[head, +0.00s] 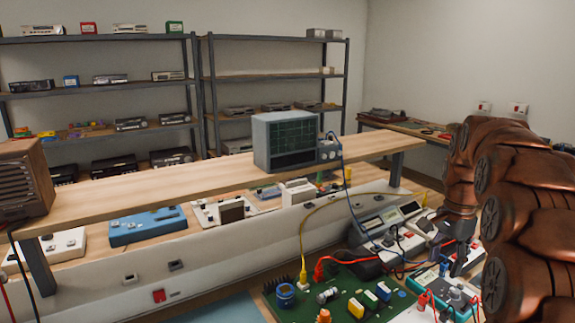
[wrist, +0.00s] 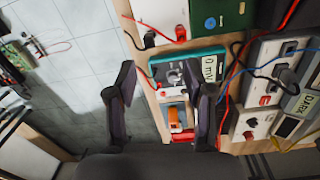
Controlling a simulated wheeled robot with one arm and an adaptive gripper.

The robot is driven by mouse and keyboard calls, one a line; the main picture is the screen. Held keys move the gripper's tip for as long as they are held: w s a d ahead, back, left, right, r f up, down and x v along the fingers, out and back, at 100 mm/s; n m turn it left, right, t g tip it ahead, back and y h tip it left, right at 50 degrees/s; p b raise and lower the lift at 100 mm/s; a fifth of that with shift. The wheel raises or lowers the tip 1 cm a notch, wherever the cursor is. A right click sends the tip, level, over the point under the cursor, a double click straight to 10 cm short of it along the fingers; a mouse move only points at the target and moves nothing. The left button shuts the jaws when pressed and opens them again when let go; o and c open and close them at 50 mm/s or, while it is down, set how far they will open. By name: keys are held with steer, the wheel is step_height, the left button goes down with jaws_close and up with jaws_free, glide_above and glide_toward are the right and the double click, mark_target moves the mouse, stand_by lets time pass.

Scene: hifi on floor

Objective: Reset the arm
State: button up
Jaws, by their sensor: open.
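My copper-coloured arm fills the right side of the head view. My gripper (wrist: 164,82) shows its two dark fingers spread apart in the wrist view, with nothing held between them. In the head view my gripper (head: 458,262) is partly hidden by the arm and hangs over the right end of the bench. A teal meter (wrist: 184,64) with a small display lies beyond the fingers, partly covered by the right finger. The same teal meter (head: 428,287) shows in the head view. I cannot tell the exact gap between fingers and meter.
A green circuit board (head: 345,303) and red, yellow and blue cables crowd the bench near the arm. A raised wooden shelf (head: 190,182) carries an oscilloscope (head: 285,140). Storage racks (head: 100,88) stand behind. Open tiled floor (wrist: 80,60) shows left in the wrist view.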

steer(key=s+a+f+n+p, duration=0.1)
steer(key=s+a+n, duration=0.3)
steer(key=s, duration=0.7)
steer(key=s+a+f+n+g+p, duration=0.1)
steer(key=s+a+n, duration=0.4)
steer(key=s, duration=0.7)
steer(key=s+a+f+n+p, duration=0.1)
steer(key=s+a+f+n, duration=0.2)
steer(key=s+a, duration=0.5)
steer(key=s+n, duration=0.1)
steer(key=s, duration=0.2)
steer(key=shift+s+a+n, duration=0.2)
steer(key=shift+a+n, duration=0.1)
steer(key=shift+n, duration=0.1)
